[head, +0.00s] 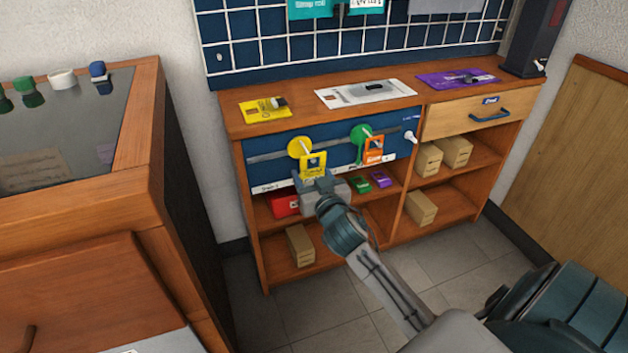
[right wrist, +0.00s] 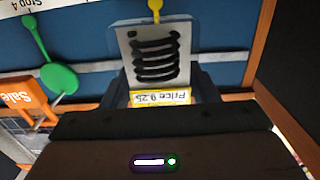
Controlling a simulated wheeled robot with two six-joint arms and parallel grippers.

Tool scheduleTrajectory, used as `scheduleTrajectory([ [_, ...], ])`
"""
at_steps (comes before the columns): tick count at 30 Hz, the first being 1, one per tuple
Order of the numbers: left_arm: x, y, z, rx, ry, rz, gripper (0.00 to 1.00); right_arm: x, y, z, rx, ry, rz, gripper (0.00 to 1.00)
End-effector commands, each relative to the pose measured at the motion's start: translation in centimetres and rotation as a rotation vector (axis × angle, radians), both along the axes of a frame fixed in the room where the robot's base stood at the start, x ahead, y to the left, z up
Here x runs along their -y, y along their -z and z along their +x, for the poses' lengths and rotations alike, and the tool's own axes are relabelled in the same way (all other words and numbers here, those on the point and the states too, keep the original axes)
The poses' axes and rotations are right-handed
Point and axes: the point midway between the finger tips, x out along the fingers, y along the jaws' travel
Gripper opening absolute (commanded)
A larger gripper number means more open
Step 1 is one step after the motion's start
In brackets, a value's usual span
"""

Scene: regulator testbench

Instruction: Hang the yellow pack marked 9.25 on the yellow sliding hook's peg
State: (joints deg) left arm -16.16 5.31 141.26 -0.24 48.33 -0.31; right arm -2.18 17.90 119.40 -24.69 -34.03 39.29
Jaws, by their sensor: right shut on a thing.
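The yellow pack (head: 313,165) is upright in front of the blue rail panel. In the right wrist view its face shows dark bars and a yellow label reading Price 9.25 (right wrist: 160,97). My right gripper (head: 313,181) is shut on its lower edge. The yellow sliding hook (head: 299,146) is on the rail just behind and above the pack. Its yellow peg (right wrist: 155,10) shows at the pack's far edge in the right wrist view. I cannot tell whether the peg is through the pack's hole. My left gripper is not in view.
A white knob (head: 410,137) stands at the panel's right end. Small boxes sit on the shelves below. Yellow, white and purple sheets lie on the wooden top (head: 300,110).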

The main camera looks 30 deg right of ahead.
Motion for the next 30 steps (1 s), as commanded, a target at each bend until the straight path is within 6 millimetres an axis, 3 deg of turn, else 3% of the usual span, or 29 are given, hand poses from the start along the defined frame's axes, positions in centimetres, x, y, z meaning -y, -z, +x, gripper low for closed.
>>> scheduleTrajectory([
  [15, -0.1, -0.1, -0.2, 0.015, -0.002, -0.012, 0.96, 0.6, 0.6, 2.5, 0.000, 0.001, 0.001, 0.31],
  [30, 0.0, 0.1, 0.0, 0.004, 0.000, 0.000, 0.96, 0.6, 0.7, 2.7, 0.001, 0.000, 0.001, 0.31],
])
